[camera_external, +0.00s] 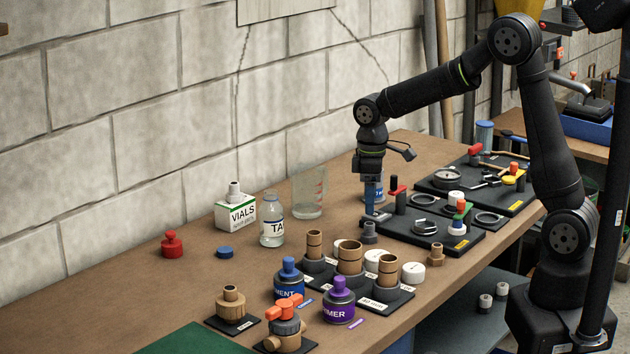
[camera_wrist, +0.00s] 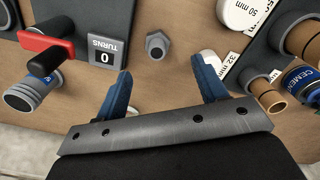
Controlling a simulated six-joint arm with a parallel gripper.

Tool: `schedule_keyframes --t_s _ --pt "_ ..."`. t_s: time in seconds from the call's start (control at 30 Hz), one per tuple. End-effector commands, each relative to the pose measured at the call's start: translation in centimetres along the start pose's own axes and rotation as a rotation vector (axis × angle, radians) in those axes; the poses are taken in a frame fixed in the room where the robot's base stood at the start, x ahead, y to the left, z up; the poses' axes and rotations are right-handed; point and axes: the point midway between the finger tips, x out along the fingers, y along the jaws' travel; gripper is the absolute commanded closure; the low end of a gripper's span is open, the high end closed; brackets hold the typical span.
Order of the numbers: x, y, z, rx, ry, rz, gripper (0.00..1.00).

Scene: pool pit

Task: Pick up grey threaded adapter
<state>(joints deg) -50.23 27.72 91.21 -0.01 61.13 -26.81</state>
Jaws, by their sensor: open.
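The grey threaded adapter (camera_external: 370,232) stands on the brown bench, in front of the left corner of a black board. In the wrist view the adapter (camera_wrist: 157,45) has a hexagonal outline and lies beyond my fingertips, within the span between them. My gripper (camera_external: 374,212) points down just behind and above the adapter. The fingers look clear of the adapter.
The black board (camera_external: 440,240) with a red-handled fixture (camera_external: 396,187) is close on the right. A black tray with brown fittings (camera_external: 349,258) and white caps stands in front. A glass beaker (camera_external: 310,192) and TA-labelled bottle (camera_external: 272,222) stand left.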

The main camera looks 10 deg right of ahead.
Motion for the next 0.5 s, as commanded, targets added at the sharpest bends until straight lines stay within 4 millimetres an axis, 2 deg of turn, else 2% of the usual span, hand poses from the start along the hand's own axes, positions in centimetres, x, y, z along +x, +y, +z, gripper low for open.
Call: schedule_keyframes --t_s 0.1,0.37,0.5 --pt "2.1 0.0 0.0 0.001 -0.002 -0.001 0.35" --pt "4.1 0.1 0.0 0.001 -0.001 0.0 0.35" --pt "6.1 0.4 0.0 0.001 -0.002 -0.001 0.35"
